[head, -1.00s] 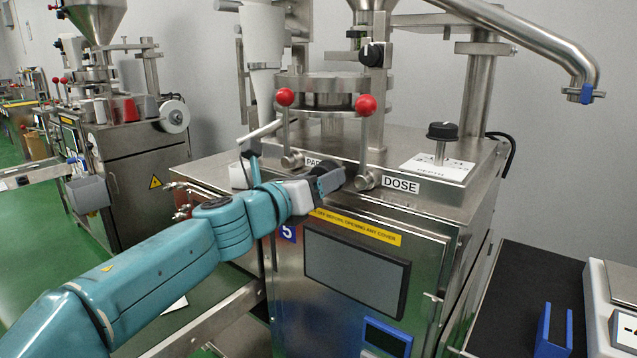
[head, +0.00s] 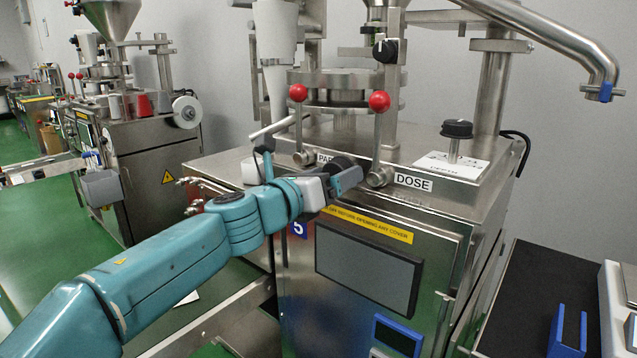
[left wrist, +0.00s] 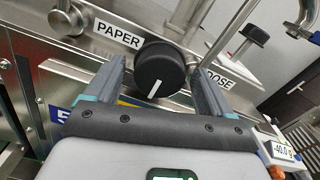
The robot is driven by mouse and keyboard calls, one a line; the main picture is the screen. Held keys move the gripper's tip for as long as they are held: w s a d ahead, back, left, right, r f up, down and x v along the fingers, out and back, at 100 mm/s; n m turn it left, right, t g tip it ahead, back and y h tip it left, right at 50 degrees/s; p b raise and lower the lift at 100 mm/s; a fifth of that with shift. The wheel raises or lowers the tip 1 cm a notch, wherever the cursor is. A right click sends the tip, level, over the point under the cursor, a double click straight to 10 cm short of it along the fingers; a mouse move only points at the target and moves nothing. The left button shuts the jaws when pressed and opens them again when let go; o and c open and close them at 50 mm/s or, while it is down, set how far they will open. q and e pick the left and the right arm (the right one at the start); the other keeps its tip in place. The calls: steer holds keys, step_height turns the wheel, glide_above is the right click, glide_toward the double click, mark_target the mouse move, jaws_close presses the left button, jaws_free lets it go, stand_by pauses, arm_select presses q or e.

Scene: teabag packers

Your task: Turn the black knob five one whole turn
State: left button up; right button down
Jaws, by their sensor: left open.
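The black knob (left wrist: 161,70) is round with a white line on its face. It sits on the steel front of the machine marked 5, between the PAPER and DOSE labels. In the left wrist view its line lies at the lower part of the face, tilted slightly. My left gripper (left wrist: 158,78) is open, with one finger on each side of the knob; gaps show, and I cannot tell if either finger touches it. In the head view my left gripper (head: 345,181) largely covers the knob (head: 341,164). My right gripper is not in view.
Two red-balled levers (head: 379,102) rise beside the knob. Another black knob (head: 456,129) stands on the machine top by a white card, and one more (head: 385,51) is higher up. A dark screen (head: 366,270) is below. A blue holder (head: 568,330) is at lower right.

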arm_select(q)
steer(key=b+v, duration=0.2)
steer(key=v, duration=1.4)
steer(key=shift+s+a, duration=0.1)
